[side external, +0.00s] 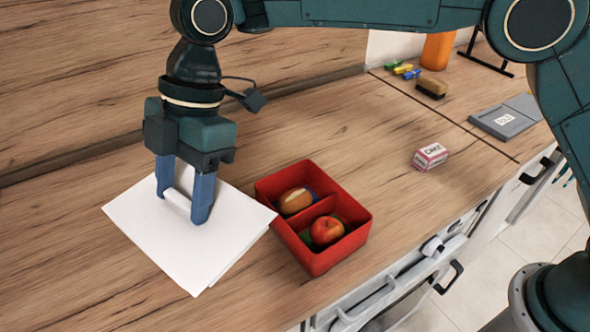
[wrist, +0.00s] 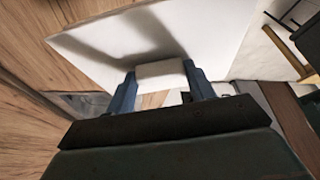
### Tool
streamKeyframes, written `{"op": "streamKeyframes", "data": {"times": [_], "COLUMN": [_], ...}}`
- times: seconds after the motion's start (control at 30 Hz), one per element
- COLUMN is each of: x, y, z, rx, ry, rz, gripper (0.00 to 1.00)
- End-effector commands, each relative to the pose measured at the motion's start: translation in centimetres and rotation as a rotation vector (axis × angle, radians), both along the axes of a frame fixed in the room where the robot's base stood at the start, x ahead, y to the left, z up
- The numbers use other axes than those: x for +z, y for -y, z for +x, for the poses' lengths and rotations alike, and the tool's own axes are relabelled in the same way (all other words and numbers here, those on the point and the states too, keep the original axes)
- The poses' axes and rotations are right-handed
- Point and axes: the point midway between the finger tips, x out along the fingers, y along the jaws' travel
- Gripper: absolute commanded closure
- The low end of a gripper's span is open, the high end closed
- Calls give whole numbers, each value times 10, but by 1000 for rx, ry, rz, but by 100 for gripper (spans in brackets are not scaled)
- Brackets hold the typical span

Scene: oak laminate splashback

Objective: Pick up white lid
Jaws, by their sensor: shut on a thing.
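The white lid (side external: 177,199) is a small white piece between the blue fingers of my gripper (side external: 186,202). In the side view it is partly hidden by the fingers and is hard to tell from the white paper (side external: 225,235) behind it. In the wrist view the lid (wrist: 160,69) shows as a pale block with one fingertip at each end of it, and my gripper (wrist: 161,82) is shut on it. The fingers point down over the paper. I cannot tell whether the lid touches the paper.
A red two-part box (side external: 318,262) stands right of the paper, holding a brown bread-like item (side external: 295,201) and an apple (side external: 326,231). A small box (side external: 430,156), a brush (side external: 431,88) and a grey folder (side external: 505,118) lie farther right. Bare wood lies between.

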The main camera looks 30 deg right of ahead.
Motion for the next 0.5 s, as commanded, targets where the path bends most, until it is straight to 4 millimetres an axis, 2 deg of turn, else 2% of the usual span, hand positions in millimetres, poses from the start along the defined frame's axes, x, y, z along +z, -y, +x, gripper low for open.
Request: {"op": "streamKeyframes", "data": {"times": [0.23, 0.5], "x": [15, 20], "y": [0, 1], "z": [0, 0], "rx": [1, 0], "ry": [1, 4], "rz": [1, -3], "gripper": [68, 68]}}
